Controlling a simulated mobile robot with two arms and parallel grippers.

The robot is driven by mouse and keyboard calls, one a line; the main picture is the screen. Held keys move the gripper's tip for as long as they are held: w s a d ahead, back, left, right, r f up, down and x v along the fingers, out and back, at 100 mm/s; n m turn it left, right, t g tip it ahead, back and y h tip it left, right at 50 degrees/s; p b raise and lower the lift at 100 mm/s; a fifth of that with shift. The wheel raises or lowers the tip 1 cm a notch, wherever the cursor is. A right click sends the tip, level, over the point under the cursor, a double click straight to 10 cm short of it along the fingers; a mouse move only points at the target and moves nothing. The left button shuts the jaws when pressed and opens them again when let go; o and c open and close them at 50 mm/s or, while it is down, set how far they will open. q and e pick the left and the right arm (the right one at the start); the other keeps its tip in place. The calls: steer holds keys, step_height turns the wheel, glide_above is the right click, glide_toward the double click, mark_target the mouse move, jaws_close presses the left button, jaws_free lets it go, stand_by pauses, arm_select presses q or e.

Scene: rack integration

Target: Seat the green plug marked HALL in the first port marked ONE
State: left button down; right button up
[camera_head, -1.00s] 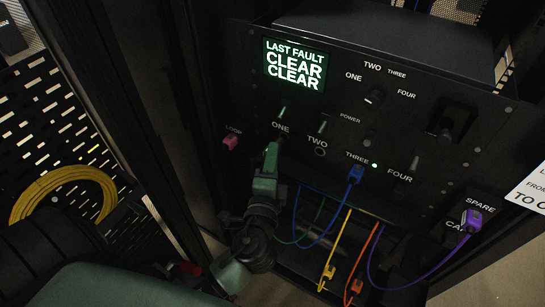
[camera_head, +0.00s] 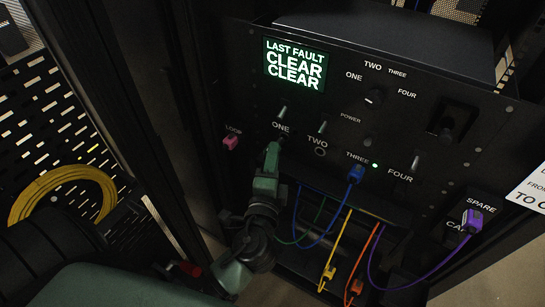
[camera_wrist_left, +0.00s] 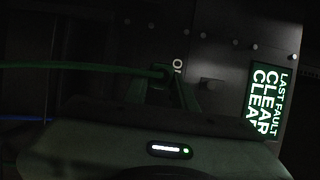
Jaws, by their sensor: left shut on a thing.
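My left gripper (camera_head: 273,152) is at the panel (camera_head: 250,95), just below the label ONE (camera_head: 281,127). It is shut on the green plug, which shows between the fingers in the left wrist view (camera_wrist_left: 163,72). The green cable (camera_wrist_left: 85,66) runs off to the left there, and hangs under the panel in the head view (camera_head: 315,222). The gripper and plug hide port ONE, so I cannot tell whether the plug is inside it or only at its face. The plug's marking is not readable. My right gripper is not in view.
Port TWO (camera_head: 320,152) is empty. A blue plug (camera_head: 355,174) sits at THREE, beside a small green light (camera_head: 375,165). A pink plug (camera_head: 230,143) is at LOOP and a purple plug (camera_head: 472,220) at SPARE. Yellow (camera_head: 329,272) and orange plugs (camera_head: 356,287) are below.

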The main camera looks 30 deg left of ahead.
mark_target(280, 150)
arm_select(q)
steer(key=shift+w, duration=1.85)
steer(key=c, duration=1.1)
jaws_free()
steer(key=shift+o, duration=0.2)
steer(key=b+v, duration=0.3)
steer(key=v, duration=0.4)
steer(key=shift+s+d, duration=0.15)
steer(key=shift+s, duration=0.2)
